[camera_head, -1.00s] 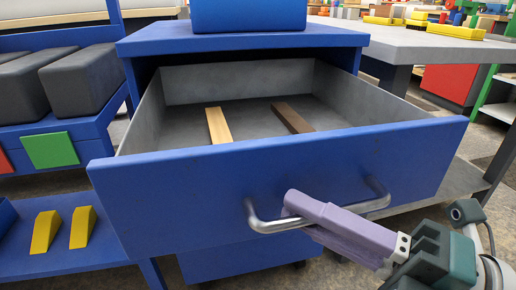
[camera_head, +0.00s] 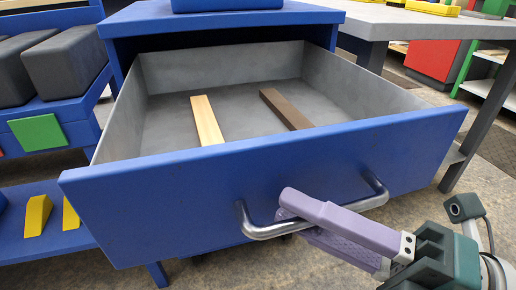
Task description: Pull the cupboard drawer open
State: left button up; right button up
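The blue cupboard drawer (camera_head: 160,205) stands well out of the blue cupboard (camera_head: 235,25), its grey inside visible from above. A light wooden strip (camera_head: 207,121) and a dark brown strip (camera_head: 286,109) lie on its floor. The silver bar handle (camera_head: 265,231) is on the drawer's blue front. My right gripper (camera_head: 288,207) comes in from the lower right, its purple fingers at the middle of the handle. The fingers look closed around the bar and hide part of it. My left gripper is not in view.
A grey-topped table (camera_head: 400,24) stands at the right, its dark leg (camera_head: 485,115) near the drawer's right side. At the left, a blue rack (camera_head: 85,105) holds dark grey blocks (camera_head: 55,62) and yellow wedges (camera_head: 37,215). Floor shows at the lower right.

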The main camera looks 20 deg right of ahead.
jog(key=shift+o, duration=1.3)
jog(key=v, duration=1)
jog(key=shift+r, duration=0.1)
